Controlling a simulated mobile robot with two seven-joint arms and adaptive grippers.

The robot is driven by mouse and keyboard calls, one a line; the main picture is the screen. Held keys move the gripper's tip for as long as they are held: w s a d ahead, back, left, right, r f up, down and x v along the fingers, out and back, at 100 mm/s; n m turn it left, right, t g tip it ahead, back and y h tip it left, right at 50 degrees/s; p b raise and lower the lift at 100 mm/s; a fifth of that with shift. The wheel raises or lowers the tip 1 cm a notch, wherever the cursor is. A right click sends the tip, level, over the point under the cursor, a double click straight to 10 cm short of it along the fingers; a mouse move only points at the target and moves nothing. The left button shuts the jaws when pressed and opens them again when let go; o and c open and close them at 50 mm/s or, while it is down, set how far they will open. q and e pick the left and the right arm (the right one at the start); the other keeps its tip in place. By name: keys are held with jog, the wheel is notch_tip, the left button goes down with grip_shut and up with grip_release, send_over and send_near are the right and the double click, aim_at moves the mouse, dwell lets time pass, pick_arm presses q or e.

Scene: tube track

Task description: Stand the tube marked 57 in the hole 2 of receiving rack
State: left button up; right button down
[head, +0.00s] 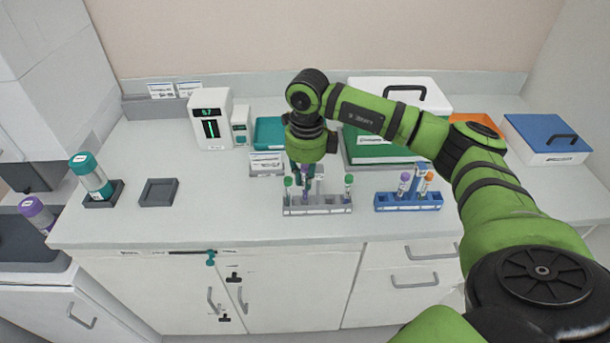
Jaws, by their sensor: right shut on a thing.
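My right gripper (303,178) comes down over the grey rack (318,209) near the middle of the counter. It is shut on a purple-capped tube (305,184), mostly hidden by the fingers. I cannot tell whether the tube stands in a hole or is just above the rack. Green-capped tubes stand at the rack's left (288,184) and right (349,184). A blue rack (408,206) to the right holds a purple-capped tube (403,184) and an orange-capped tube (426,182). Tube markings and hole numbers are too small to read. My left gripper is out of view.
A teal tray (269,132) and a green-and-white box (372,150) stand behind the grey rack. Large capped bottles (92,177) are at the left. Counter between the grey dish (158,191) and grey rack is clear.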

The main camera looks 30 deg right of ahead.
jog(key=shift+f, duration=0.15)
jog(key=shift+f+b, duration=0.5)
jog(key=shift+b, duration=0.05)
jog(key=shift+f, duration=0.1)
jog(key=shift+f+b, duration=0.55)
jog(key=shift+b, duration=0.05)
jog(key=c, duration=1.1)
grip_release()
jog(key=shift+c, duration=0.2)
notch_tip(320, 180, up, 12)
jog(key=shift+s+d+r, duration=0.1)
jog(key=shift+s, duration=0.05)
